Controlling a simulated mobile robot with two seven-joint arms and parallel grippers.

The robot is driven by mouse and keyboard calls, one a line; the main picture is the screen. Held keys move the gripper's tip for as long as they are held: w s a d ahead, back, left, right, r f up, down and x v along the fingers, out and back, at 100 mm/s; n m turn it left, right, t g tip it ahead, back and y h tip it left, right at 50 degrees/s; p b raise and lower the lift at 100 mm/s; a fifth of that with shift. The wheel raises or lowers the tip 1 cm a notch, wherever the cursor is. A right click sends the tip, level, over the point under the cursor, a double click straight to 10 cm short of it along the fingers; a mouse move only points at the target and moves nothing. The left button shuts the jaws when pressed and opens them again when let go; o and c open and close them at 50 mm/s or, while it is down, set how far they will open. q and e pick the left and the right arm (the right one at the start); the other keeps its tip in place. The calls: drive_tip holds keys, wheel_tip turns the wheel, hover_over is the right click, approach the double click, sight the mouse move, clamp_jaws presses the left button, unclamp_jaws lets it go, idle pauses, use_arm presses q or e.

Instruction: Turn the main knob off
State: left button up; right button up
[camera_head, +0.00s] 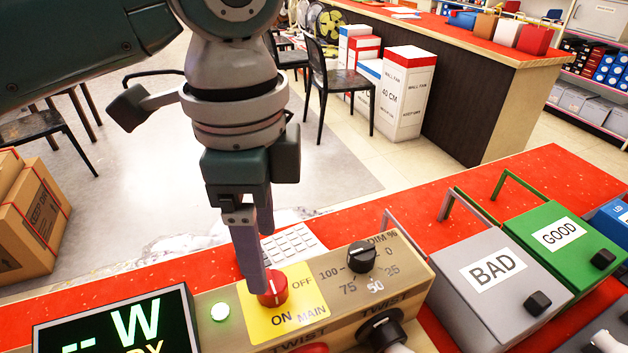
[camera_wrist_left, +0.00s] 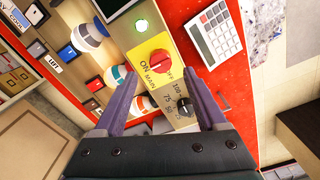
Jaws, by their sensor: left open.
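The main knob (camera_head: 273,289) is red with a white mark, on a yellow plate (camera_head: 304,313) marked ON, OFF and MAIN. The mark's exact direction is hard to tell. My left gripper (camera_head: 259,280) points down over the knob, its near finger overlapping it in the head view. In the left wrist view the knob (camera_wrist_left: 160,68) shows just beyond and between the spread fingertips (camera_wrist_left: 160,78). I cannot tell whether either finger touches it. A round lamp (camera_head: 220,312) left of the plate glows green. My right gripper is not in view.
A black dimmer knob (camera_head: 361,257) sits right of the plate; another dark knob (camera_head: 384,331) is on the front face. A lit display (camera_head: 118,325) stands at left. Grey BAD (camera_head: 497,300) and green GOOD (camera_head: 566,249) boxes stand right.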

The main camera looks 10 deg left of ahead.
sight(269, 281)
use_arm(q)
wheel_tip(269, 281, down, 6)
drive_tip(key=shift+f+b, duration=0.2)
drive_tip(key=shift+b, duration=0.1)
clamp_jaws()
idle(0.5)
